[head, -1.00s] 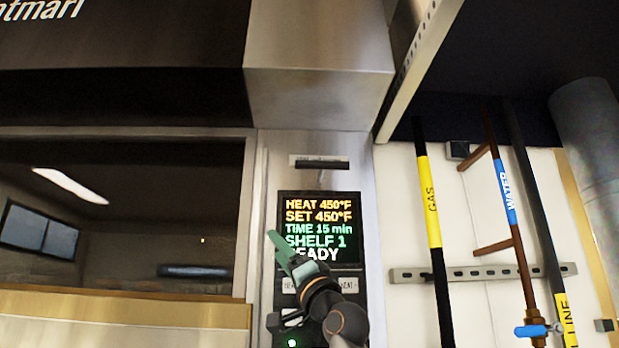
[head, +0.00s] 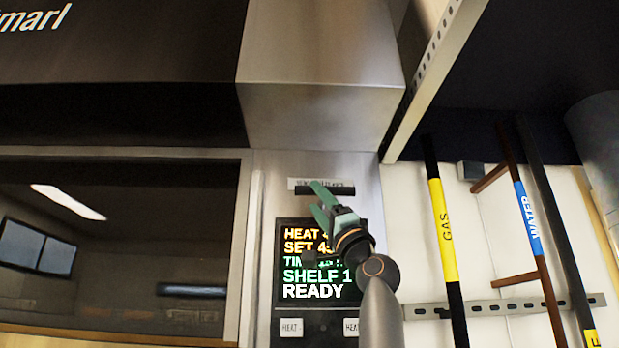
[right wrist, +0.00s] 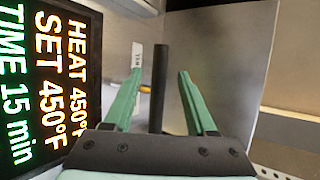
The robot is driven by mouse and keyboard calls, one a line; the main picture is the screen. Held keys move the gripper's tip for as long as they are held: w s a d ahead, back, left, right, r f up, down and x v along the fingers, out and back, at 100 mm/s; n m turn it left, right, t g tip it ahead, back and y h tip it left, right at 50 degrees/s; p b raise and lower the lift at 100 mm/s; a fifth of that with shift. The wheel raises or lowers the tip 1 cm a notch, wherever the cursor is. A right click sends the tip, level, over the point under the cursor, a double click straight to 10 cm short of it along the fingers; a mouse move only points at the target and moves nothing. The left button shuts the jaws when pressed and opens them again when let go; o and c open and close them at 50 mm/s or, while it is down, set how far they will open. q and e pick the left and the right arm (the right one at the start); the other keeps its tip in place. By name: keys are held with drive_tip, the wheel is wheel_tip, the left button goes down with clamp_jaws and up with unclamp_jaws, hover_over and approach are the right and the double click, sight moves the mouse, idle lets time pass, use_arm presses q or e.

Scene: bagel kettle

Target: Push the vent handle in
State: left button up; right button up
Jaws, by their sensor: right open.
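The vent handle (head: 345,191) is a dark horizontal bar on the steel panel, below a white label and above the display. It also shows in the right wrist view (right wrist: 160,80) as a dark upright bar between the two fingers. My right gripper (head: 316,195) is open, its green fingertips up at the bar. In the wrist view, gaps show between the bar and both fingers. I cannot tell how deep the fingers reach around it. The fingers hide part of the bar and its label in the head view. My left gripper is not in view.
The lit display (head: 310,285) reads HEAT, SET, TIME, SHELF 1 and READY, partly behind my right gripper. A steel box (head: 318,115) juts out above the handle. An oven window (head: 110,250) is on the left. Gas (head: 441,220) and water (head: 528,215) pipes stand on the right.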

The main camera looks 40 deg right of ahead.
sight(312, 194)
drive_tip(key=shift+p+x, duration=1.4)
drive_tip(key=shift+x, duration=0.85)
drive_tip(key=shift+h, duration=0.3)
clamp_jaws()
